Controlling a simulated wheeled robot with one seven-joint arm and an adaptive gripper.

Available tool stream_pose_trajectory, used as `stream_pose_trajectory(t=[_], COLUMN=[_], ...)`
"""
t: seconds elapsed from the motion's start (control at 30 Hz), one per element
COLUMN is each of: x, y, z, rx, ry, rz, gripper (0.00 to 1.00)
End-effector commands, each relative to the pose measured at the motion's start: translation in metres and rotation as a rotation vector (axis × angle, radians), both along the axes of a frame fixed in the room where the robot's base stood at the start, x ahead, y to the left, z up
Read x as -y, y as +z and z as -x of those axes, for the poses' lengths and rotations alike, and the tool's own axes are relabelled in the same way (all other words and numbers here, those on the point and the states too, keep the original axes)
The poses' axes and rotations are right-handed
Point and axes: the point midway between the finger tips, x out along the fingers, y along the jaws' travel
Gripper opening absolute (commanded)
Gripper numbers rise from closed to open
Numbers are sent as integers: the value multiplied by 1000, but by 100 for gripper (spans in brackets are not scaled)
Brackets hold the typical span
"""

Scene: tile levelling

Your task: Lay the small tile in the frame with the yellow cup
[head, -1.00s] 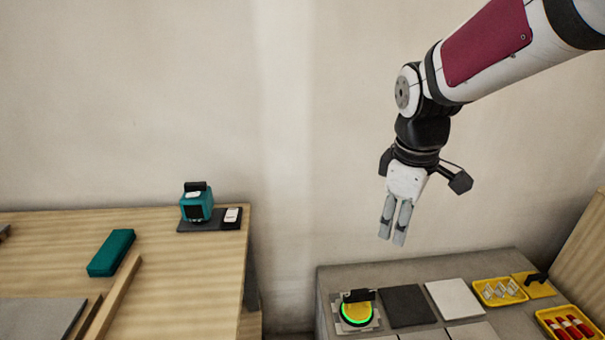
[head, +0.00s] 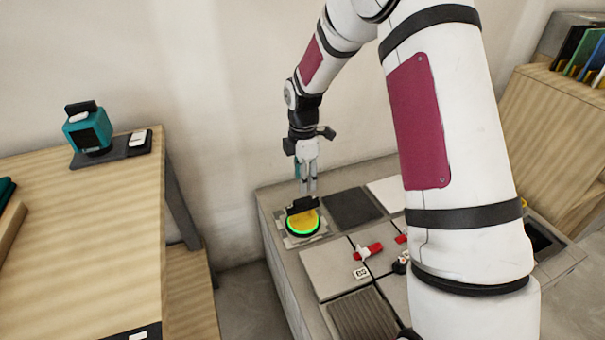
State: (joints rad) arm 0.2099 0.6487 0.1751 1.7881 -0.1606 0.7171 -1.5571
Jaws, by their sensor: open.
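The yellow cup (head: 302,223) is a round yellow disc with a green ring and a black handle (head: 301,205). It sits on a small grey square piece at the left end of the grey bench; I cannot tell whether that piece is the small tile. My gripper (head: 308,190) points down just above and behind the handle, with its two fingers apart and empty. Whether the fingertips touch the handle is unclear. A ribbed grey-brown square (head: 362,316) lies among the pale tiles (head: 330,268); whether it is the frame is unclear.
A dark square (head: 353,208) lies right of the cup. Red clips (head: 368,250) stand on the tile joints. My arm hides much of the bench's right side. A wooden table (head: 90,230) with a teal device (head: 88,132) stands left, across a floor gap.

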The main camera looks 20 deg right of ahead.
Motion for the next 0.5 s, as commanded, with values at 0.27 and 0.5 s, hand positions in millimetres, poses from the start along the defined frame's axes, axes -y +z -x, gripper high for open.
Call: stream_pose_trajectory(t=[0.27, 0.5], x=[0, 0], y=[-54, -93], z=[1, 1], rx=[-4, -3], ry=[-1, -2], rz=[0, -1], gripper=[42, 42])
